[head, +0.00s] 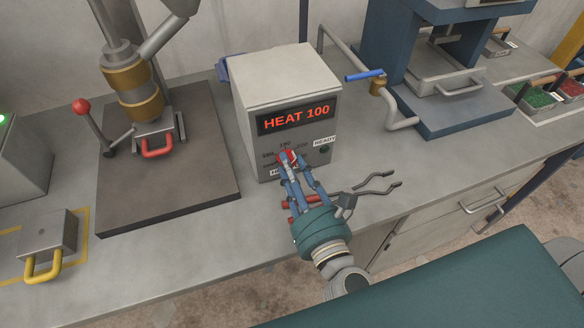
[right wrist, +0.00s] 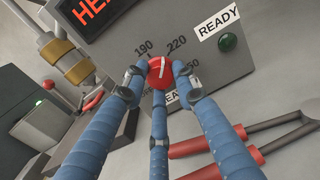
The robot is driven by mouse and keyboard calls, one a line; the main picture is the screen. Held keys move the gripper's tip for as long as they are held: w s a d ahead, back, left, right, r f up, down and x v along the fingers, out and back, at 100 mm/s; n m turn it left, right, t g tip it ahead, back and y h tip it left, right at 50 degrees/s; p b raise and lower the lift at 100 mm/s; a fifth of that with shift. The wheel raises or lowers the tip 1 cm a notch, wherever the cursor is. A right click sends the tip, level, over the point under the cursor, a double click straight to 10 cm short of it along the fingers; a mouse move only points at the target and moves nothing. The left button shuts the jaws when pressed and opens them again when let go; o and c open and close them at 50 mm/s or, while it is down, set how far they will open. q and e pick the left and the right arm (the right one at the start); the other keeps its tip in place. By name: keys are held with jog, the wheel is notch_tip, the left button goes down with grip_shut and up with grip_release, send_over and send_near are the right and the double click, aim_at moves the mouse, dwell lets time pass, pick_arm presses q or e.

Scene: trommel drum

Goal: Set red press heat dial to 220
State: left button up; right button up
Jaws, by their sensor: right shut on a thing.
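The red heat dial (right wrist: 160,71) sits on the front of the grey control box (head: 290,95). My right gripper (head: 288,162) is at the dial, its blue fingers shut around it from the front, and the right wrist view also shows this grip. The dial's white mark points upward, between the printed 190 (right wrist: 144,48) and 220 (right wrist: 177,43). In the head view the fingers partly hide the dial. My left gripper is not in view.
Red-handled tongs (head: 370,184) lie on the bench below the dial, close under my right gripper. A READY label (right wrist: 218,26) and green light (right wrist: 228,42) are right of the dial. A press with a red-knobbed lever (head: 82,106) stands left, a blue frame (head: 455,118) right.

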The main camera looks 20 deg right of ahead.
jog(key=shift+r, duration=0.15)
jog(key=o, duration=1.2)
jog(key=shift+w, duration=0.1)
jog(key=shift+c, duration=0.2)
jog(key=shift+s+f, duration=0.2)
jog(key=shift+s, duration=0.55)
jog(key=s, duration=1)
jog(key=shift+s+d+r, duration=0.1)
jog(key=shift+s+d, duration=0.1)
jog(key=shift+s, duration=0.1)
